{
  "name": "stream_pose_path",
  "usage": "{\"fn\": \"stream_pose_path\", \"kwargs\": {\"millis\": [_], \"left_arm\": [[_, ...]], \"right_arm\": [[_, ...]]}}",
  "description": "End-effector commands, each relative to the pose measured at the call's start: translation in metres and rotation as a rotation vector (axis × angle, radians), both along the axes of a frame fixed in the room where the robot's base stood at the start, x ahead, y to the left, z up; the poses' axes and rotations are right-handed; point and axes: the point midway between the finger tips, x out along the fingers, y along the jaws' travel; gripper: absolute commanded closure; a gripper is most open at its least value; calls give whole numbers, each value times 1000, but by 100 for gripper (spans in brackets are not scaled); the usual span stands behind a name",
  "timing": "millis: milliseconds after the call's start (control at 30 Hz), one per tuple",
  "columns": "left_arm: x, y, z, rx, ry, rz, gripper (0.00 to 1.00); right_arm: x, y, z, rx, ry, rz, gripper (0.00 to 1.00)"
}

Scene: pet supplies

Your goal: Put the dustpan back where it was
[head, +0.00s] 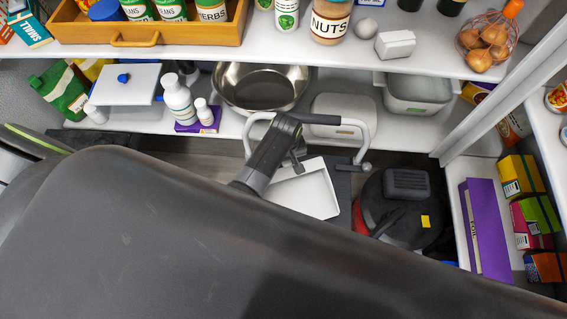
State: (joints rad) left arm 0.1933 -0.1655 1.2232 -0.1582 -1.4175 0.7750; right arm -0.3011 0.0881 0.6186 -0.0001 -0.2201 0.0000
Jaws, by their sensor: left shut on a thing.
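The dustpan (306,193) is a pale white, shallow pan, seen low in the middle of the head view. My left gripper (294,163) is at its upper left edge, shut on it. The dark gripper body hides the part that it holds, so the handle cannot be made out. The pan's lower left side is cut off by my large dark arm link. My right gripper does not show.
A white curved bar with a dark grip (340,120) stands right behind the gripper. A black and red round machine (405,208) is just right of the dustpan. Behind are loaded shelves with a steel bowl (262,92); a purple box (484,230) is at right.

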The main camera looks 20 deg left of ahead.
Motion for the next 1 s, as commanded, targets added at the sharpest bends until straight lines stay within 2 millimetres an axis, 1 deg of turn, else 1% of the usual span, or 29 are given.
{"fn": "stream_pose_path", "kwargs": {"millis": [33,233,500,533,667,900,1000], "left_arm": [[1,-1,-4,0,-1,0,100],[1,-1,-2,0,-1,1,100],[1,-1,-8,1,-1,1,100],[0,-1,-7,0,-1,1,69],[0,-1,-7,1,-1,1,52],[0,-1,-7,1,-1,1,51],[0,-1,-4,0,-1,1,51]], "right_arm": [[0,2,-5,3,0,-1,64],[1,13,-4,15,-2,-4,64],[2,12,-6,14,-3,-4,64],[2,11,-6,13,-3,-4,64],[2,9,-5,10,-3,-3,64],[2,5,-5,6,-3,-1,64],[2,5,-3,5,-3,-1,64]]}}
